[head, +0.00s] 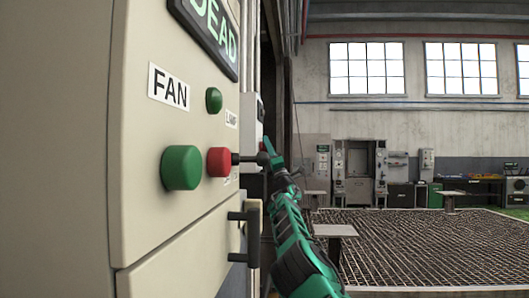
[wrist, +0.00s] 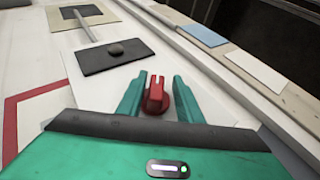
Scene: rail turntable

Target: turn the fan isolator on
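A red rotary knob (wrist: 155,97) with a pale line on its grip shows in the wrist view, on a light panel. My gripper (wrist: 158,92) is open, with one teal finger on each side of the knob and small gaps visible. The pale line points roughly up the picture. No label by this knob is readable. In the head view, my gripper (head: 268,152) is seen edge-on at the panel's right side. A FAN label (head: 168,87) is on the cabinet (head: 140,50) at left, above a large green button (head: 181,167) and a red button (head: 218,162).
A dark handle (head: 246,233) sticks out low on the cabinet. A grated floor (head: 420,240) is at right.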

